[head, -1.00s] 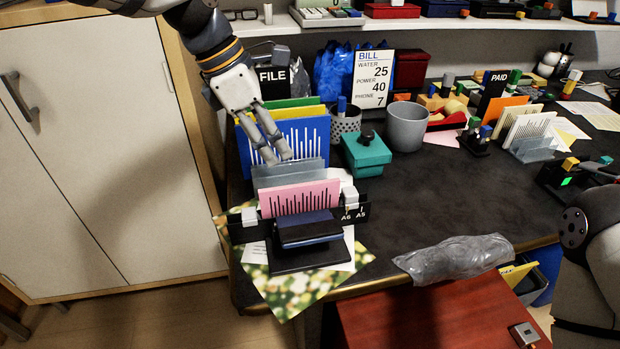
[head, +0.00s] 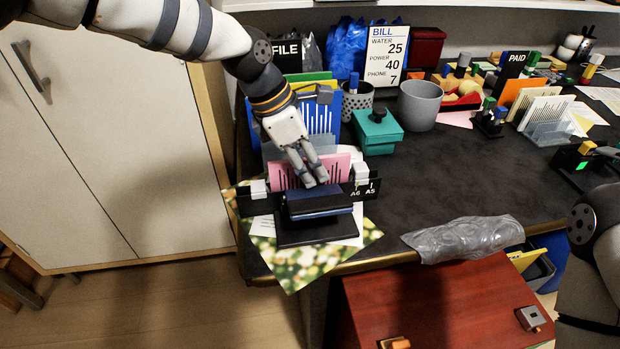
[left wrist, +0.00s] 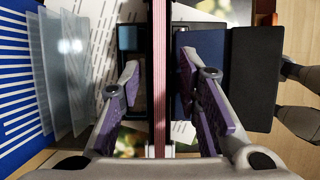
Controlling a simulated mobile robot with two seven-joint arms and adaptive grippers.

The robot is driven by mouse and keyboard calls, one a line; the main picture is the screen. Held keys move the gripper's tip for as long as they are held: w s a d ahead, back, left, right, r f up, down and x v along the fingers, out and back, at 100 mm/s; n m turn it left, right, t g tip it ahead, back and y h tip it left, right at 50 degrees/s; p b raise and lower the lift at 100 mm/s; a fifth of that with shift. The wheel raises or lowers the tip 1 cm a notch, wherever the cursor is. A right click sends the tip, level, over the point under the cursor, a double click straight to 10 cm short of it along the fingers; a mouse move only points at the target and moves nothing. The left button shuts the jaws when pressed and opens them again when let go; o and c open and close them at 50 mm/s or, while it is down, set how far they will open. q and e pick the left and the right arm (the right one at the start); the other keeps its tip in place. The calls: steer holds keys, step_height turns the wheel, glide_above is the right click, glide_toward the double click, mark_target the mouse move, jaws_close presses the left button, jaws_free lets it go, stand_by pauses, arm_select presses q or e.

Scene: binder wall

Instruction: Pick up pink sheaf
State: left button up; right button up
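The pink sheaf (head: 284,174), with black bars on its face, stands upright in the holder on the desk's front left. My left gripper (head: 314,178) is over it, pointing down, and covers part of its right side. In the left wrist view the sheaf (left wrist: 160,90) shows edge-on between the two fingers of my left gripper (left wrist: 166,93). The fingers are apart, one on each side, with gaps to the sheaf. My right gripper is out of view.
Grey translucent sheets (left wrist: 62,70) and a blue sheaf (head: 325,121) stand behind. A black stand (head: 315,229) is in front. A teal box (head: 377,132) and a grey cup (head: 419,105) stand to the right. The middle desk is clear.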

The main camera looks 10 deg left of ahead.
arm_select(q)
steer(key=shift+f, duration=0.1)
jaws_close()
